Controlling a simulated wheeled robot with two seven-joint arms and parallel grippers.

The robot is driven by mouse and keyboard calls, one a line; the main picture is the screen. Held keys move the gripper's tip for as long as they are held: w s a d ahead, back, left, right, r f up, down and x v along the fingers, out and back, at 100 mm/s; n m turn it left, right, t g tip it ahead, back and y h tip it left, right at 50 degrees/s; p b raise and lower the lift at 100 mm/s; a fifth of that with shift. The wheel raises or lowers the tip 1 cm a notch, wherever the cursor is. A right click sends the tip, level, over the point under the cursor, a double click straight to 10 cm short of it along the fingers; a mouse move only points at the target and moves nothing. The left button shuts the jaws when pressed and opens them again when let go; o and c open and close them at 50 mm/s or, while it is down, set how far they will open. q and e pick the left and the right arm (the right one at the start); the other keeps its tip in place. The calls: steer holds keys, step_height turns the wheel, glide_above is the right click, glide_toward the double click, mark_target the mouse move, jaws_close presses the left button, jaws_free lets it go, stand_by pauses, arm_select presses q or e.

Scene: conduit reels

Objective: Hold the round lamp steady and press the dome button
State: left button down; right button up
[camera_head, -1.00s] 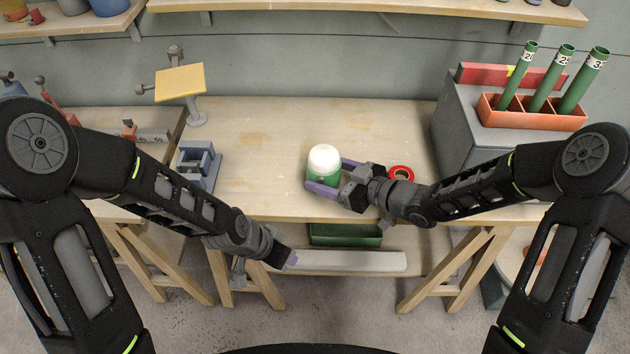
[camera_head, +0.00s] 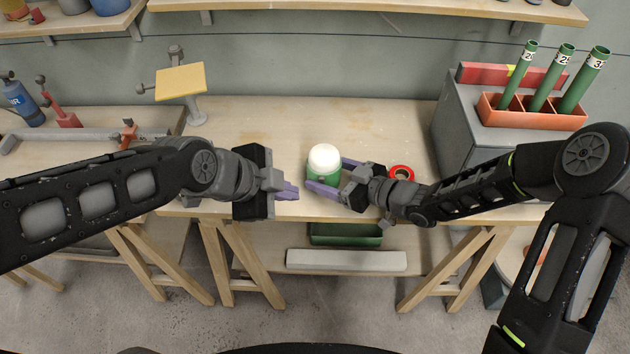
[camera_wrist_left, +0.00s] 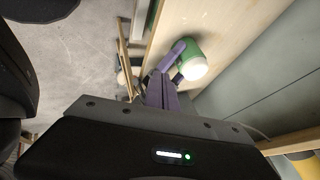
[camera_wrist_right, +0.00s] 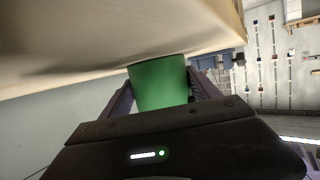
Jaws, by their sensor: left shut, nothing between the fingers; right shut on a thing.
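The round lamp (camera_head: 324,159) has a green body and a white dome top, and it stands upright on the workbench in the head view. My right gripper (camera_head: 328,176) is shut on the lamp's green body from the right, with a purple finger on either side. The green body (camera_wrist_right: 158,84) fills the space between the fingers in the right wrist view. My left gripper (camera_head: 294,191) is shut and empty, just left of the lamp and apart from it. The white dome (camera_wrist_left: 194,69) shows beyond its closed fingers (camera_wrist_left: 160,90) in the left wrist view. I cannot make out a separate button.
A red ring (camera_head: 401,173) lies right of the lamp. A yellow-topped stand (camera_head: 181,82) is at the back left. An orange holder (camera_head: 530,113) with green tubes sits on the grey cabinet at right. The bench behind the lamp is clear.

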mark_target(321, 180)
arm_select(q)
steer(key=shift+f, duration=0.1)
steer(key=x, duration=0.3)
steer(key=w+x, duration=0.1)
steer(key=x, duration=0.3)
steer(key=w+r+x, duration=0.1)
steer(key=x, duration=0.3)
steer(key=shift+w+a, duration=0.1)
steer(key=shift+w, duration=0.7)
